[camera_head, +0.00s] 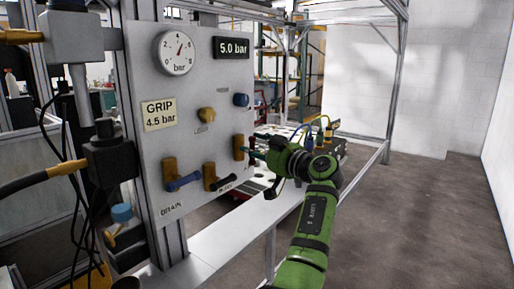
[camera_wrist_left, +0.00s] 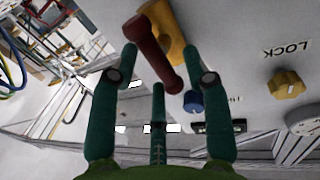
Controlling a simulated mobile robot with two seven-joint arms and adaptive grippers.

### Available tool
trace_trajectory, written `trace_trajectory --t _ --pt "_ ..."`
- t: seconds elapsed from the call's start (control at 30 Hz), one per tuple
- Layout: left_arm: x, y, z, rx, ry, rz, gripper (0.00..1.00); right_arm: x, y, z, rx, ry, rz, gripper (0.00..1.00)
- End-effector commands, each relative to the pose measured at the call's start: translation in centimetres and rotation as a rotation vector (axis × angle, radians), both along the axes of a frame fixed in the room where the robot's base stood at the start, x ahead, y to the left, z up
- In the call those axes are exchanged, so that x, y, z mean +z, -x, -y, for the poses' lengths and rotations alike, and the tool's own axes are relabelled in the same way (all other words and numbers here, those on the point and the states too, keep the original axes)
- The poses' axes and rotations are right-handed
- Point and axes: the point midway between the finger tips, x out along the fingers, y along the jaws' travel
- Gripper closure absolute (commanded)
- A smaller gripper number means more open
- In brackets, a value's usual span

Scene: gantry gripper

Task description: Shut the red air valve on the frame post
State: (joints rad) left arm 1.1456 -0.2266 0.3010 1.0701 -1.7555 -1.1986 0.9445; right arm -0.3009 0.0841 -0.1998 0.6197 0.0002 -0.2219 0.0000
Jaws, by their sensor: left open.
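The red valve handle (camera_wrist_left: 150,45) is a dark red lever on a brass body (camera_wrist_left: 176,38), seen close up in the wrist view. In the head view, that brass body (camera_head: 239,147) sits at the right edge of the grey panel, and its handle is mostly lost behind my fingers. My left gripper (camera_head: 257,150) is at this edge with its fingers towards the valve. In the wrist view, its green fingers (camera_wrist_left: 155,72) are spread, with the red lever between them. I cannot tell whether any finger touches it. My right gripper is not in view.
The panel (camera_head: 210,110) also carries a gauge (camera_head: 175,53), a 5.0 bar display (camera_head: 233,47), a yellow knob (camera_head: 206,115), a blue knob (camera_head: 240,100), a blue-handled valve (camera_head: 180,180) and a black-handled valve (camera_head: 218,180). Open floor (camera_head: 420,220) lies to the right.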

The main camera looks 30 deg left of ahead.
Motion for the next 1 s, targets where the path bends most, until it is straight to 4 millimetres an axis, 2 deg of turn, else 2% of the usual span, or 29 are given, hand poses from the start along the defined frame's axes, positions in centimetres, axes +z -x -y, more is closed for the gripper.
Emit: trace_trajectory --t 0.03,0.07,0.1,0.17,0.2,0.63,1.0 --pt "0.0 0.0 0.0 0.000 0.000 0.000 0.52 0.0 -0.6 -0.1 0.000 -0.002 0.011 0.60" --pt "0.0 0.0 0.0 0.000 0.000 0.000 0.56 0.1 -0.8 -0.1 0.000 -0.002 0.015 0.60" --pt "0.0 0.0 0.0 0.000 0.000 0.000 0.72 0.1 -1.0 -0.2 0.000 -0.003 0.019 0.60" --pt "0.0 0.0 0.0 0.000 0.000 -0.001 0.96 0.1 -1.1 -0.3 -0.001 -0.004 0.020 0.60" --pt "0.0 0.0 0.0 0.000 0.000 -0.001 1.00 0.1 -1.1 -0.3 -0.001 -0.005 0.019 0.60" --pt "-0.2 0.0 0.0 0.003 0.003 -0.028 1.00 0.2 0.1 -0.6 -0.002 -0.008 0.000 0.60" --pt "-0.2 0.0 -0.1 0.004 0.001 -0.072 1.00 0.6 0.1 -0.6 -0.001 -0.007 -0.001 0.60"
